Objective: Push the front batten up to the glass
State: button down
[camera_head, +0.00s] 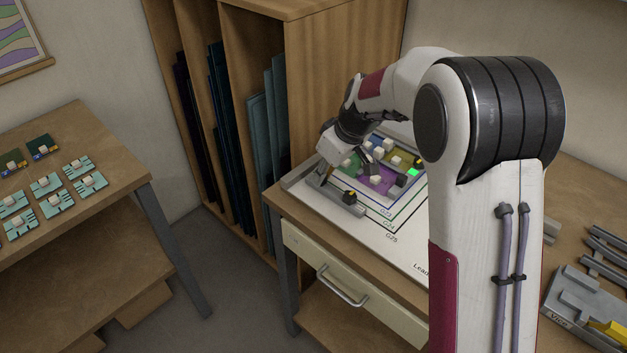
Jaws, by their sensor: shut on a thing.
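The glass panel (379,178) lies on a white board on the bench, with green, purple and yellow areas and several small pale blocks on it. The fingertips are small and partly hidden, and I cannot tell whether the batten touches the glass.
My arm hides the board's right side. The board (404,250) has nested outlines marked G23, G24 and G25. A wooden rack (250,80) of glass sheets stands behind left. Grey bars (606,250) and a vice (585,305) are at right. A side table (110,150) holds several small pieces.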

jog(key=shift+w+d, duration=1.25)
jog(key=c, duration=2)
grip_release()
jog(key=shift+o, duration=0.2)
jog(key=v, duration=0.7)
jog(key=shift+r, duration=0.25)
jog(key=shift+s, duration=0.1)
